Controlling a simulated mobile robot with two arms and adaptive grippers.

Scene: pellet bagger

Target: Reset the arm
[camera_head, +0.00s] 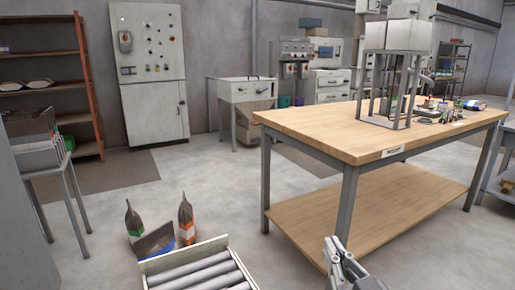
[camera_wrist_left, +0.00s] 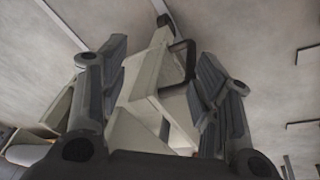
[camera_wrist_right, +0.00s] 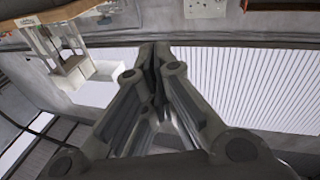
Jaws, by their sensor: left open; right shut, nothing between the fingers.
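My right gripper (camera_head: 334,246) shows at the bottom of the head view, in front of the wooden workbench's near side. In the right wrist view its two fingers (camera_wrist_right: 155,52) meet at the tips, with nothing between them. My left gripper is outside the head view. In the left wrist view its fingers (camera_wrist_left: 160,60) stand wide apart and nothing is gripped. A pale boxy structure shows behind the gap between them; I cannot tell what it is.
The wooden workbench (camera_head: 310,127) with a metal frame stands at right. A roller conveyor (camera_head: 219,244) is at bottom centre, with bags (camera_head: 186,222) behind it. A cabinet (camera_head: 152,85), shelf (camera_head: 46,57) and side table (camera_head: 38,168) stand left. Open floor lies between.

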